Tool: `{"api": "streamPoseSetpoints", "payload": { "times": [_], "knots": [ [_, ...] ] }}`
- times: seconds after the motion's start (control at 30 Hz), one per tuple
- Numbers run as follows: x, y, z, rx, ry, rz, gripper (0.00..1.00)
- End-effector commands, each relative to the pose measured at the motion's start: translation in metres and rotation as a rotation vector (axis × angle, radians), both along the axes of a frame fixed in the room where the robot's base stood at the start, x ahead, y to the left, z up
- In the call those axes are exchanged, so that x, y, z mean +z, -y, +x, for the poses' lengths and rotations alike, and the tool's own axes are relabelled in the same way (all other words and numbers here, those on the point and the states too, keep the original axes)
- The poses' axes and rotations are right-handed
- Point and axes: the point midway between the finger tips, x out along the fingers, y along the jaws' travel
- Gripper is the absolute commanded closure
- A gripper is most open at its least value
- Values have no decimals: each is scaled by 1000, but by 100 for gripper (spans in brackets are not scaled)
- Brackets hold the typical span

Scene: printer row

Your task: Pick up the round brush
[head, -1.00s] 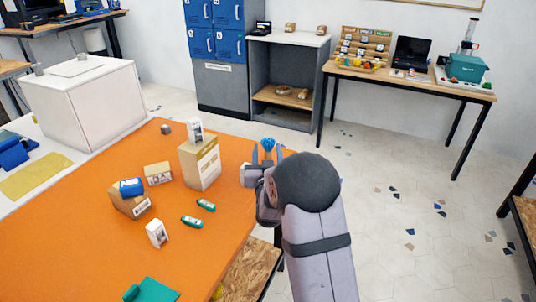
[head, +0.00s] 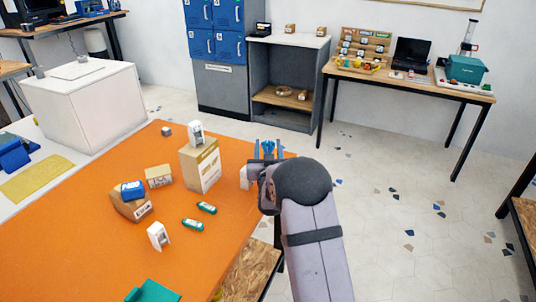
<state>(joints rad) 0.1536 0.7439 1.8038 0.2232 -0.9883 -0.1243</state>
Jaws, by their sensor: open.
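A small blue bristly head, which looks like the round brush (head: 268,146), shows at the far right edge of the orange table. Its lower part is hidden by my gripper. My gripper (head: 269,149) is open, with its blue fingers one on each side of the brush head. From this view I cannot tell whether either finger touches it.
A white item (head: 245,178) sits just left of my gripper, partly hidden. A tan box (head: 203,168) stands further left with a white device (head: 196,133) on top. Green items (head: 192,225) and small boxes lie on the orange table (head: 90,245). Floor is open at right.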

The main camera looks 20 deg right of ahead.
Motion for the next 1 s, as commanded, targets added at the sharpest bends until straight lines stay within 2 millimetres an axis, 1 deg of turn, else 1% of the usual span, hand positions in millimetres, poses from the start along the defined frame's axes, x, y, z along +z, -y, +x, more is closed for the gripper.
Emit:
{"api": "streamPoseSetpoints", "payload": {
  "times": [0.1, 0.2, 0.33, 0.53, 0.57, 0.6, 0.67, 0.7, 0.73, 1.0],
  "knots": [
    [1, 4, 11, -1, 1, 0, 55],
    [0, 6, 17, -1, 0, 0, 55],
    [0, 8, 20, -1, 1, 0, 55],
    [0, 8, 20, -1, 0, 0, 55],
    [0, 8, 20, -1, 0, 0, 60],
    [0, 7, 20, 0, 0, 0, 70],
    [0, 7, 20, -1, 0, 0, 84],
    [0, 7, 20, 0, 0, 0, 94],
    [0, 7, 20, 0, 0, 0, 99],
    [1, 7, 20, 0, 1, 0, 99]
  ]
}}
